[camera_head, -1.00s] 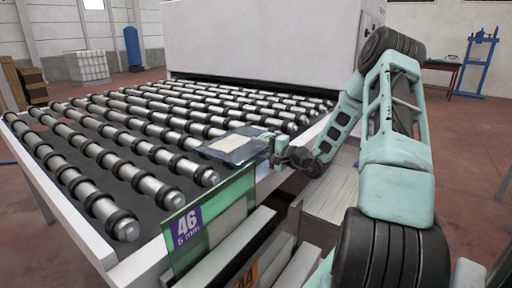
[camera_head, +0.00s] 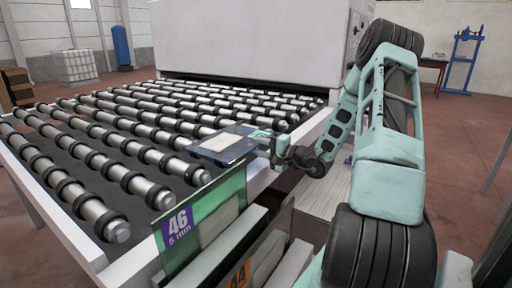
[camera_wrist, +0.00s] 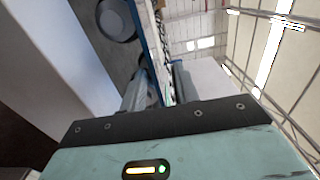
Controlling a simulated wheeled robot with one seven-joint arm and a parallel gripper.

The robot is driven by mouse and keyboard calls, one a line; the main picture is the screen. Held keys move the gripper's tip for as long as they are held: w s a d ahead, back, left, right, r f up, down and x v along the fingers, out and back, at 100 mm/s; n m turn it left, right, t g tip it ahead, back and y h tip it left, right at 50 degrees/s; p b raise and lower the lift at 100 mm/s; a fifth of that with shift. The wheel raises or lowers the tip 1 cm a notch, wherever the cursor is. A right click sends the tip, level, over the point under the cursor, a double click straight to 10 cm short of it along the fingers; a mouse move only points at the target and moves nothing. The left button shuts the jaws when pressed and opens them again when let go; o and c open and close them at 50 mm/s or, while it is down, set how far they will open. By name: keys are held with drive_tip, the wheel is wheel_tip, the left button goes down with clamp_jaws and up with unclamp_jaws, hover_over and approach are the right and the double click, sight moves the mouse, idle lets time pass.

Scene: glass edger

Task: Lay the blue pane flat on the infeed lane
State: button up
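The blue pane (camera_head: 223,146) is a thin sheet with a pale label-like patch, seen close to level over the right ends of the front rollers of the infeed lane (camera_head: 60,180). Whether it touches the rollers or hangs just above them I cannot tell. My gripper (camera_head: 268,143) is shut on the pane's right edge. In the wrist view the pane (camera_wrist: 146,45) shows edge-on as a thin blue strip between the two fingers (camera_wrist: 157,88).
A green pane (camera_head: 205,225) marked 46, 5 mm stands upright in a rack at the front, beside the lane's near edge. The white machine housing (camera_head: 255,40) closes the lane's far end. The other rollers are bare.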

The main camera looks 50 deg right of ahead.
drive_tip(key=shift+s+d, duration=0.15)
drive_tip(key=shift+s, duration=0.75)
drive_tip(key=shift+s+d, duration=0.1)
drive_tip(key=shift+s, duration=0.8)
